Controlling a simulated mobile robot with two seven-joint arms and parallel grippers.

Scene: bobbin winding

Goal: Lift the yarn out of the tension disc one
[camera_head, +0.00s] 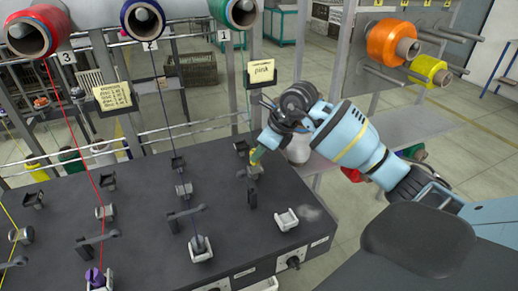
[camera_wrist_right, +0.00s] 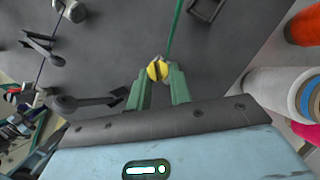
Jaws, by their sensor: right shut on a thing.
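Tension disc one (camera_head: 254,174) is a small grey fitting on the dark machine top, in the lane below the label 1. Green yarn (camera_wrist_right: 177,25) runs in a line to a round yellow piece (camera_wrist_right: 157,70) between my right fingertips. My right gripper (camera_head: 256,156) is right over disc one, with its green fingers pointing down; it also shows in the right wrist view (camera_wrist_right: 158,74). It is shut on the yarn at the yellow piece. The fingers and the yellow piece cover much of the disc, so I cannot tell whether the yarn is still in it. My left gripper is out of view.
Red yarn (camera_head: 88,150) and blue yarn (camera_head: 163,112) run down the neighbouring lanes to the left. A black guide post (camera_head: 251,197) stands just in front of disc one. A white holder (camera_head: 286,220) sits nearer the front edge. Orange (camera_head: 388,43) and yellow spools hang at the right.

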